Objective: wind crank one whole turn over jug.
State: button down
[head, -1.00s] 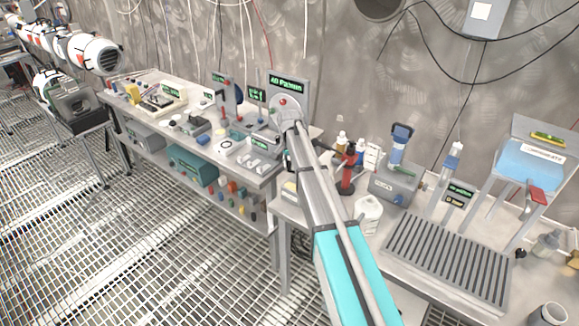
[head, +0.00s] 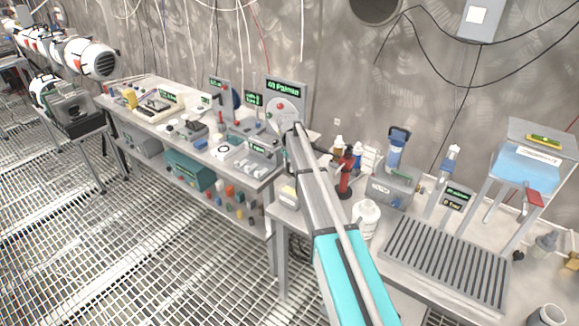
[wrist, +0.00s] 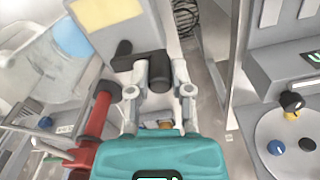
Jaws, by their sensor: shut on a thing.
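The dark crank handle (wrist: 152,66) sits between my fingertips in the wrist view, beside a grey box with a yellow label (wrist: 108,12). My gripper (wrist: 158,76) is shut on that handle. In the head view my own arm hides the gripper and the crank; only the yellow-labelled box (head: 288,194) shows left of the arm. A white jug (head: 366,221) stands upright on the right bench, just right of my arm.
A red stand (head: 346,173), also left of my gripper in the wrist view (wrist: 98,116), is close by. A grey slotted rack (head: 445,258) fills the right bench's front. The left bench (head: 245,180) holds panels and knobs. The grated floor (head: 180,265) is open.

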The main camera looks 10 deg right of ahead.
jog(key=c, duration=0.5)
grip_release()
jog(key=shift+c, duration=0.2)
jog(key=shift+s+a+n, duration=0.1)
jog(key=shift+n, duration=0.2)
